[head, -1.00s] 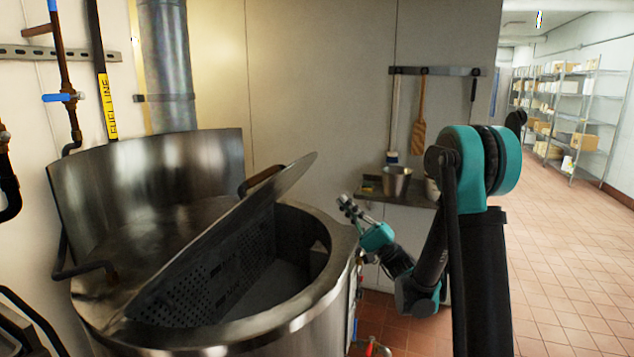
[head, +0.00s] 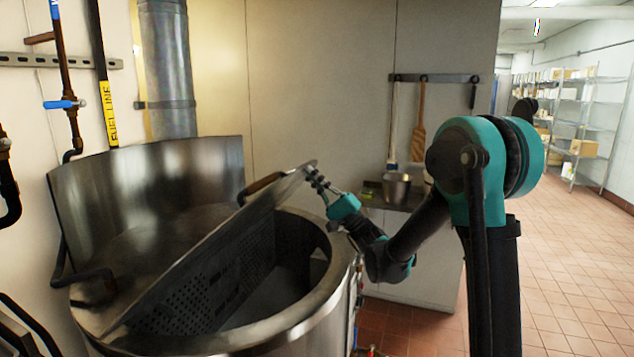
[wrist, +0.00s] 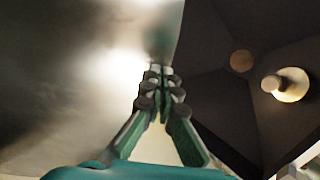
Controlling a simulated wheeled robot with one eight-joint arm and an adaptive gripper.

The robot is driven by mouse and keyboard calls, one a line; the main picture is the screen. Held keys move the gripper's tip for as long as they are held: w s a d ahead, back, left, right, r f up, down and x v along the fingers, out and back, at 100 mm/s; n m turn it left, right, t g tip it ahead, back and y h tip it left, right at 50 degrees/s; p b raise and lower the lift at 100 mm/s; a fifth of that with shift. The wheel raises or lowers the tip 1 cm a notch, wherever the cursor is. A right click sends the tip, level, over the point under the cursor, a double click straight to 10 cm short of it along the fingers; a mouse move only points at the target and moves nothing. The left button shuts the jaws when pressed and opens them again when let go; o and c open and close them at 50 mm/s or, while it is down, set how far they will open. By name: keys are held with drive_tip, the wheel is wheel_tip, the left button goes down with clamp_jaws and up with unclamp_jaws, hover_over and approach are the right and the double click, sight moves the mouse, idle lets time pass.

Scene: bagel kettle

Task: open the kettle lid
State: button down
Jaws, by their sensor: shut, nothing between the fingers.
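The kettle (head: 290,325) is a large round steel vessel at the left of the head view. Its lid (head: 225,240) is tilted up, with the dark interior and a perforated panel (head: 215,285) showing beneath it. The lid handle (head: 258,188) is on the lid's far side, partly hidden by it. My gripper (head: 311,172) is at the lid's raised upper right edge; contact cannot be told for sure. In the wrist view, my gripper (wrist: 160,75) has its fingers together with nothing between them, beside a bright blurred metal surface (wrist: 80,75), likely the lid.
A steel back panel (head: 150,180) and pipes stand behind and left of the kettle. A counter with a metal pot (head: 397,187) is behind my arm. Utensils hang from a wall rack (head: 435,78). The tiled floor (head: 570,270) at right is clear, with shelves beyond.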

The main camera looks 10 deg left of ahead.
idle(0.3)
drive_tip(key=shift+a+r, duration=0.35)
drive_tip(key=shift+r, duration=0.1)
drive_tip(key=w+a+r+h, duration=0.1)
drive_tip(key=a+r, duration=0.3)
drive_tip(key=a, duration=0.4)
drive_tip(key=w+a+r+g+h, duration=0.1)
drive_tip(key=w+a+r+h, duration=0.1)
drive_tip(key=a, duration=0.6)
drive_tip(key=w+a+r+h, duration=0.1)
drive_tip(key=a+r+h, duration=0.2)
drive_tip(key=a+r, duration=0.4)
drive_tip(key=shift+w+a, duration=0.4)
drive_tip(key=shift+a, duration=0.05)
